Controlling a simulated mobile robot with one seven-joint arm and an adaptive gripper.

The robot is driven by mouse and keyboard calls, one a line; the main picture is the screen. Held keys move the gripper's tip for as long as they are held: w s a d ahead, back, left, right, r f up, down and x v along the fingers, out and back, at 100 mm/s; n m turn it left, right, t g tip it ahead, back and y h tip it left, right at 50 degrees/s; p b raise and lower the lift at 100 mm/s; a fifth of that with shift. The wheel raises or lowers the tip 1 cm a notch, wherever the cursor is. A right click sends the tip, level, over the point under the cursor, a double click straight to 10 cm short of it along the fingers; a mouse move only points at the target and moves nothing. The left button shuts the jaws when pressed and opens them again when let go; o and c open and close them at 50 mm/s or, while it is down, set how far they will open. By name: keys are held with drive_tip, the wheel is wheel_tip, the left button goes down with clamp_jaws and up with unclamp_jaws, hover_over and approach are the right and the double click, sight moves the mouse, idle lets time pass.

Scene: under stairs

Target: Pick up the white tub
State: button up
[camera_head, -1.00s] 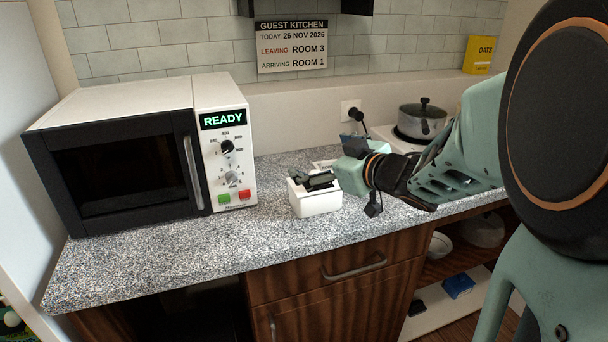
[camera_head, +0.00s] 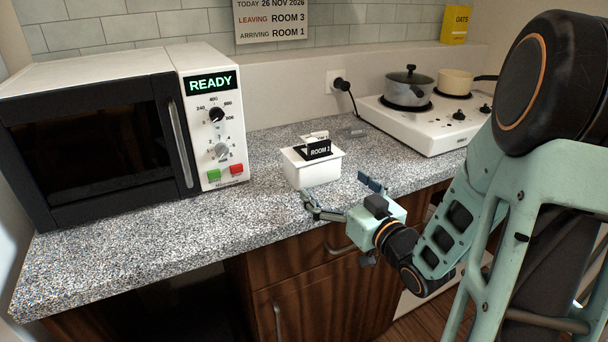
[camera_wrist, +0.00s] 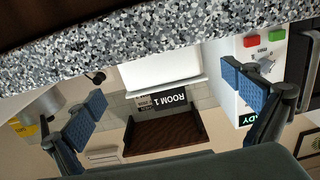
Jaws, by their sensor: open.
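The white tub (camera_head: 314,174) stands upright on the speckled counter, right of the microwave. It holds a black card reading ROOM 1 (camera_head: 319,150) and a paler card behind it. My gripper (camera_head: 343,198) is open and empty, in front of the tub and a little to its right, near the counter's front edge. In the wrist view, which is upside down, the tub (camera_wrist: 160,68) shows between the two blue-padded fingers (camera_wrist: 165,104), beyond them and apart from them. The tub's far side is hidden.
The microwave (camera_head: 110,130) stands close at the tub's left. A white hob (camera_head: 425,125) with a lidded pot (camera_head: 407,88) and a cream pan (camera_head: 457,82) is at the right. Counter right of the tub is clear.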

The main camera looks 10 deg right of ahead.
sight(322, 172)
drive_tip(key=x, duration=0.5)
drive_tip(key=shift+w+d, duration=0.1)
drive_tip(key=shift+w, duration=0.05)
drive_tip(key=shift+r+b+x, duration=0.2)
drive_tip(key=shift+b+x, duration=0.15)
drive_tip(key=shift+x, duration=2.3)
drive_tip(key=shift+c, duration=0.6)
drive_tip(key=c, duration=1.5)
drive_tip(key=shift+c, duration=0.9)
drive_tip(key=shift+r, duration=0.15)
